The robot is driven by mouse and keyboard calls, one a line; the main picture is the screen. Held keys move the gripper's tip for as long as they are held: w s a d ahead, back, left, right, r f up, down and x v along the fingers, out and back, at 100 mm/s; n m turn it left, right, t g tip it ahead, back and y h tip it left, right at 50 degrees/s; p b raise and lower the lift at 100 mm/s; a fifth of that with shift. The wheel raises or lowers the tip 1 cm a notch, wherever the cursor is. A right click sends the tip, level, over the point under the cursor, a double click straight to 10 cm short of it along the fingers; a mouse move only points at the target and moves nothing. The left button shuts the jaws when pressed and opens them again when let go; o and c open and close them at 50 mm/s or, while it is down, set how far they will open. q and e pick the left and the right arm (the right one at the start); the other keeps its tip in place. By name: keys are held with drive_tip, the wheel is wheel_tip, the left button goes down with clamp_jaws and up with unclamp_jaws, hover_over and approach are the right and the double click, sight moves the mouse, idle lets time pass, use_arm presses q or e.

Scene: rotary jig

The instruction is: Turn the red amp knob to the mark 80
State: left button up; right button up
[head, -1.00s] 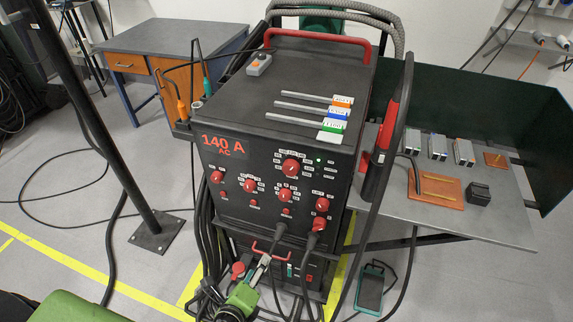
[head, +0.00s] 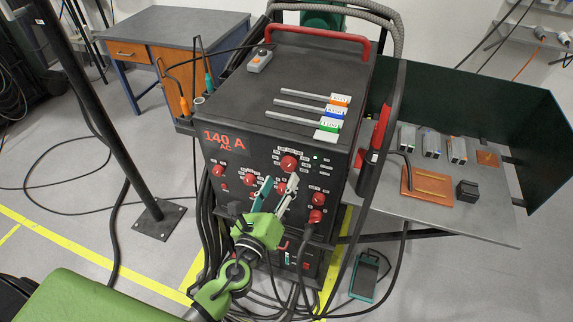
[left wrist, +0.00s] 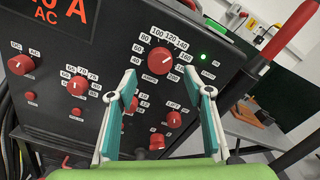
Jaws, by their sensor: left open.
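The red amp knob (head: 289,163) is the large upper knob on the front panel of the black welding machine (head: 235,110). In the left wrist view the amp knob (left wrist: 160,61) has number marks around it, including 60, 80, 100, 120 and 160; its pointer is too small to read surely. The red display (head: 223,143) reads 140 A AC. My left gripper (head: 279,186) is open and empty in front of the panel, just below the amp knob. In the left wrist view its fingertips (left wrist: 160,76) stand either side of the knob's lower part, with contact unclear.
Smaller red knobs, such as one at the left (left wrist: 76,86) and one below (left wrist: 174,119), sit close by. Cables hang before the panel's lower part. A torch (head: 376,135) stands at the machine's right, beside a grey welding table (head: 450,215).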

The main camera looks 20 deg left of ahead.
sight(288, 168)
use_arm(q)
drive_tip(key=w, duration=0.5)
drive_tip(key=shift+w+d+p, duration=0.15)
drive_tip(key=shift+w+p, duration=0.2)
drive_tip(key=shift+p, duration=0.05)
drive_tip(key=c, duration=1.1)
